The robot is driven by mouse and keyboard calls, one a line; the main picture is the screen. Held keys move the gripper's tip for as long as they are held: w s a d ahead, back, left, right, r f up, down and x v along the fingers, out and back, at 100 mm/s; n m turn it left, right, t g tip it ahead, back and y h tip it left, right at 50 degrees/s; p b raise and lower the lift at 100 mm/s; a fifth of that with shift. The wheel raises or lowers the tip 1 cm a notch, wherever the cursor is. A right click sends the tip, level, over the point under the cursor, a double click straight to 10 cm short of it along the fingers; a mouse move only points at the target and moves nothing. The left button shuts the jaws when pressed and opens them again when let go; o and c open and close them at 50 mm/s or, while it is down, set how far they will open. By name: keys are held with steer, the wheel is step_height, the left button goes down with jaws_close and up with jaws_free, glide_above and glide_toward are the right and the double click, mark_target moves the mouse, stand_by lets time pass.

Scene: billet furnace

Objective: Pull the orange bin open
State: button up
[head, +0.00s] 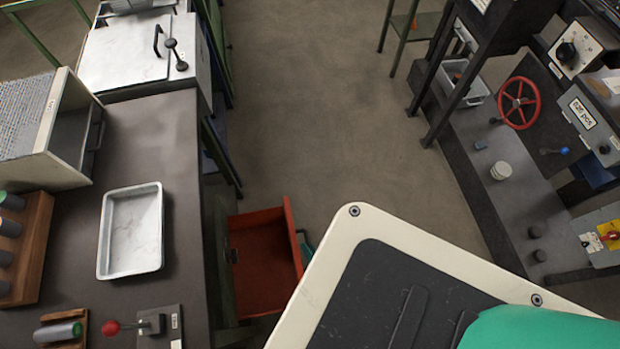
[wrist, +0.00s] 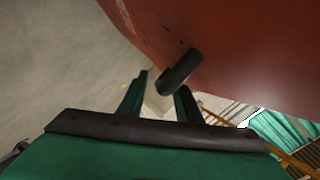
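The orange bin (head: 264,272) juts out from under the left bench in the head view, its inside showing empty. My own body hides its near right corner. In the wrist view the bin's red-orange wall (wrist: 240,45) fills the upper right, with a short dark handle (wrist: 181,71) standing out from it. My gripper (wrist: 162,81) is open, its two dark green fingers apart. The handle's near end shows at the fingertips, roughly between them; I cannot tell whether they touch it. In the head view a bit of teal shows just right of the bin's outer wall, probably my gripper.
The dark bench (head: 170,135) carries a metal tray (head: 131,231) and a red-knobbed lever (head: 112,328). A machine with a red handwheel (head: 519,103) stands at right. The floor (head: 310,110) between is clear.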

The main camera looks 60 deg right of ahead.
steer(key=v, duration=1)
steer(key=shift+s+a, duration=0.15)
steer(key=shift+s, duration=0.1)
steer(key=shift+w+r, duration=0.1)
